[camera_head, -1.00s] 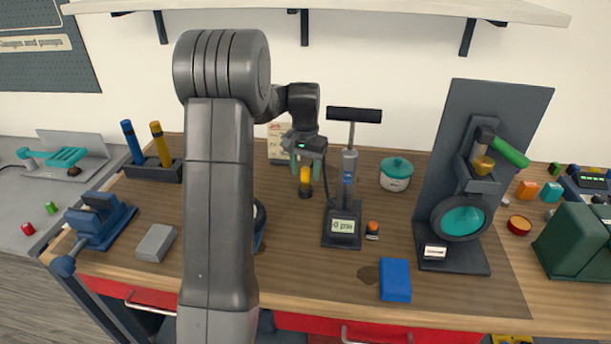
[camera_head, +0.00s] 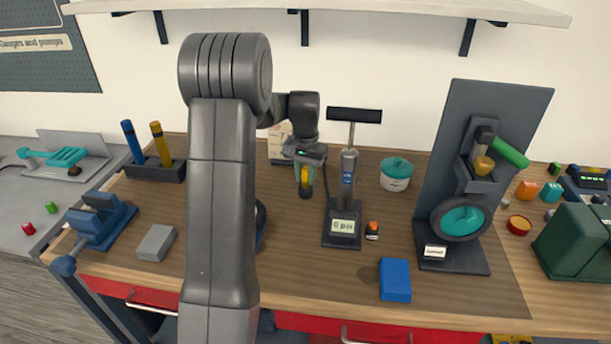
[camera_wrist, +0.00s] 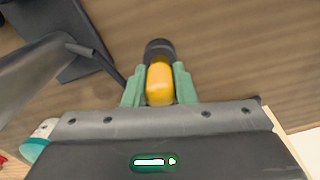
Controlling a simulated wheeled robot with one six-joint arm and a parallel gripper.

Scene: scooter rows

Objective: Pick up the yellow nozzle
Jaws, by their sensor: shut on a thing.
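The yellow nozzle (camera_wrist: 159,82) sits between the green fingers of my gripper (camera_wrist: 159,86) in the wrist view, with a finger against each side. A dark round end or base (camera_wrist: 159,48) shows beyond it. In the head view the nozzle (camera_head: 304,175) is upright between the fingers of my gripper (camera_head: 304,172), just left of the pump. Its dark lower part (camera_head: 305,192) appears at the wooden bench top. I cannot tell whether it touches the bench.
The upright pump (camera_head: 349,180) with a gauge display stands close on the right. A white pot with a teal lid (camera_head: 396,174) is farther right. A box (camera_head: 280,143) stands behind my gripper. A blue block (camera_head: 395,280) lies near the front edge, with clear wood around it.

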